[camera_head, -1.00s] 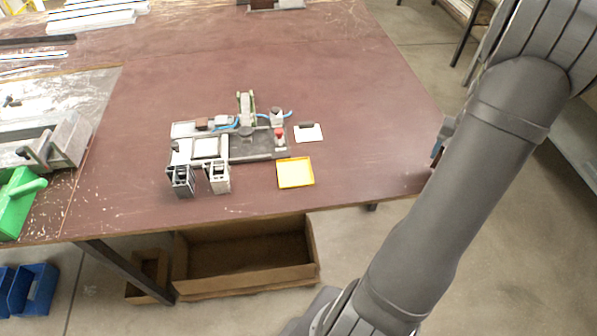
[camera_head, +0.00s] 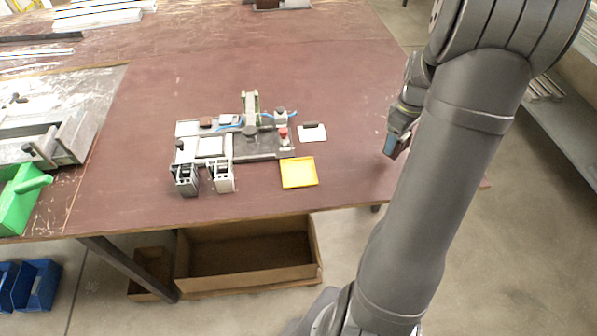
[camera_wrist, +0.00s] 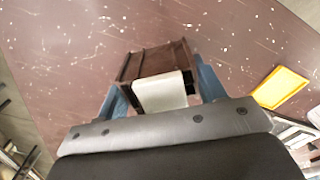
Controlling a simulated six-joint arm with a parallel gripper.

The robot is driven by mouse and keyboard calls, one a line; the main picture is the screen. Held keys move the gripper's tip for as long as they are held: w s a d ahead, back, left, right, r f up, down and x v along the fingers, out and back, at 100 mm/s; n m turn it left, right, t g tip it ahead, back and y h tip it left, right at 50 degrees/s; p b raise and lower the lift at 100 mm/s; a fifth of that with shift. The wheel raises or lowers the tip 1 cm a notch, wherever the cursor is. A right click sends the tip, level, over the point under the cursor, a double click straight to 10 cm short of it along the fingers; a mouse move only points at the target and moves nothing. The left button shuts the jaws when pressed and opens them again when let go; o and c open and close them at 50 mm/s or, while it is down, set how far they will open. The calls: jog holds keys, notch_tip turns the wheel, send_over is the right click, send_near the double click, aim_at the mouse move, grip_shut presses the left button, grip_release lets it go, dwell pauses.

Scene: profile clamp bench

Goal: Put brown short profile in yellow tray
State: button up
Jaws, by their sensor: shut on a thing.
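My gripper (camera_head: 392,149) is at the right side of the table, apart from the fixture and the tray. In the wrist view its blue fingers (camera_wrist: 163,95) are shut on the brown short profile (camera_wrist: 158,61), a dark brown piece with a pale block in front of its near end. The arm partly hides the gripper in the head view. The yellow tray (camera_head: 299,172) lies flat on the table, left of my gripper, and looks empty. It also shows at the right of the wrist view (camera_wrist: 279,87).
A clamp fixture (camera_head: 262,144) with a red knob stands left of the tray. Two upright grey profile holders (camera_head: 186,180) (camera_head: 222,176) are at its front. A white card (camera_head: 312,134) lies behind the tray. The table between tray and gripper is clear.

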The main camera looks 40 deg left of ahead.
jog(key=s+a+r+n, duration=0.2)
jog(key=s+a+n, duration=0.7)
jog(key=a+n, duration=0.45)
jog(key=n, duration=1.5)
send_near(298, 170)
jog(key=shift+f, duration=2.55)
jog(key=o, duration=0.6)
jog(key=shift+f, duration=0.15)
jog(key=shift+c, duration=0.2)
jog(key=o, duration=0.4)
jog(key=shift+o, duration=0.2)
notch_tip(298, 170, up, 12)
jog(key=shift+r, duration=0.2)
